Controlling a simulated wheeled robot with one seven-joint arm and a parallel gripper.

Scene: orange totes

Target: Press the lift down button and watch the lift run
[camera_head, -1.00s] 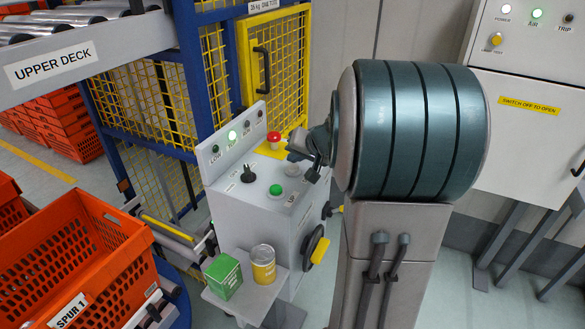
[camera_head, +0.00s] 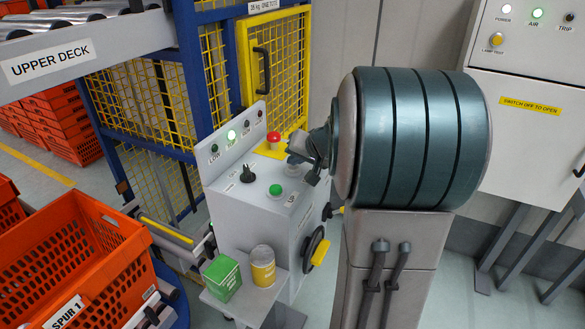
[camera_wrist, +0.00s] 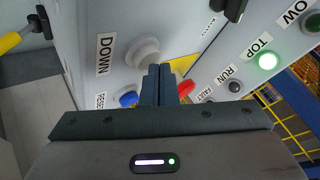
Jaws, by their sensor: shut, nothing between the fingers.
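The grey control console (camera_head: 235,212) stands in the middle of the head view. In the wrist view a pale round button (camera_wrist: 143,52) sits beside the label DOWN (camera_wrist: 103,55). A pale button also shows on the console top in the head view (camera_head: 291,170). My gripper (camera_wrist: 159,70) is shut and empty. Its fingertips overlap the lower right edge of the DOWN button in the wrist view; I cannot tell whether they touch it. The TOP lamp (camera_wrist: 267,61) is lit green; it also glows in the head view (camera_head: 231,134). The RUN lamp (camera_wrist: 234,86) looks dark.
A red mushroom button (camera_head: 273,138), a green button (camera_head: 276,190) and a black selector (camera_head: 248,174) are close by. A blue button (camera_wrist: 128,99) is near my fingers. A green box (camera_head: 222,277) and a yellow tin (camera_head: 262,266) stand on a shelf. Orange totes (camera_head: 75,262) are left.

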